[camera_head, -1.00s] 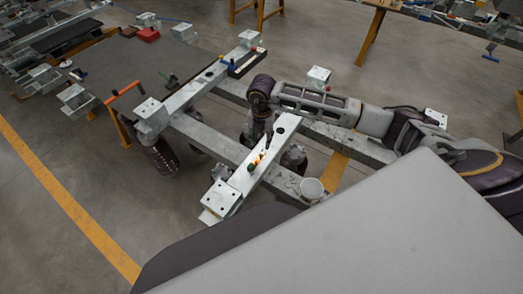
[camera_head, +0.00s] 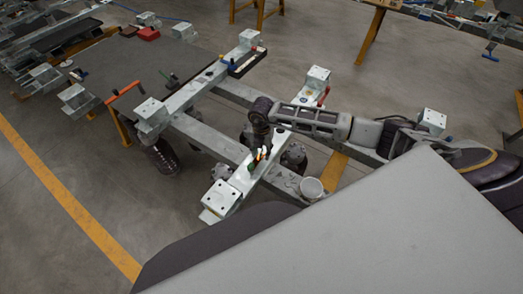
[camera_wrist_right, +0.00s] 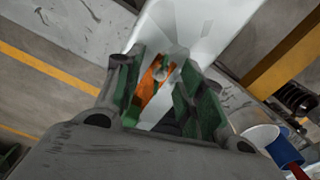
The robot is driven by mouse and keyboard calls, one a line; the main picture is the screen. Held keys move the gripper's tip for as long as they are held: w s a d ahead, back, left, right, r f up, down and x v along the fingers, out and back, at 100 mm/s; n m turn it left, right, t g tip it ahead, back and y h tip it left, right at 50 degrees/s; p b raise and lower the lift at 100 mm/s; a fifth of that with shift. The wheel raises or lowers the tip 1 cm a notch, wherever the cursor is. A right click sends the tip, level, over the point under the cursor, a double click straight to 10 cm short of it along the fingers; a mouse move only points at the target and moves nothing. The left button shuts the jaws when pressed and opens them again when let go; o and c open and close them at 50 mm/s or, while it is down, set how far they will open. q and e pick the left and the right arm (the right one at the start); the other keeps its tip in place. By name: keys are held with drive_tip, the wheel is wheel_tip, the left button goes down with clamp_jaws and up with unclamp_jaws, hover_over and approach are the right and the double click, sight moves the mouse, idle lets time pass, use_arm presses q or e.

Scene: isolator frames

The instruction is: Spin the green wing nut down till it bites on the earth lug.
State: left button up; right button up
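My right gripper (camera_head: 261,146) points down over the pale crossbeam (camera_head: 233,190), close above a small group of green and orange parts. In the right wrist view the fingers of my right gripper (camera_wrist_right: 165,78) stand apart. Between them I see an orange strip (camera_wrist_right: 150,84) and a small pale round end. Green surfaces line both sides of the gap; I cannot tell finger pads from wing nut there. A small green part (camera_head: 251,167), possibly the wing nut, stands on the crossbeam beside the gripper. I cannot make out the earth lug or any contact. My left gripper is not in view.
A white cup (camera_head: 311,188) stands on the frame right of the crossbeam; it also shows in the right wrist view (camera_wrist_right: 262,137). Square-topped blocks (camera_head: 222,198) rise from the beams. Open floor lies left.

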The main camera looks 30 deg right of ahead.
clamp_jaws()
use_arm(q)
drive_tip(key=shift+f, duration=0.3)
use_arm(e)
drive_tip(key=shift+n, duration=0.4)
drive_tip(key=shift+n+b, duration=0.75)
drive_tip(key=shift+n, duration=0.05)
drive_tip(key=shift+n+b, duration=0.35)
drive_tip(key=shift+n, duration=0.35)
drive_tip(key=shift+n+b, duration=0.45)
drive_tip(key=shift+n, duration=0.45)
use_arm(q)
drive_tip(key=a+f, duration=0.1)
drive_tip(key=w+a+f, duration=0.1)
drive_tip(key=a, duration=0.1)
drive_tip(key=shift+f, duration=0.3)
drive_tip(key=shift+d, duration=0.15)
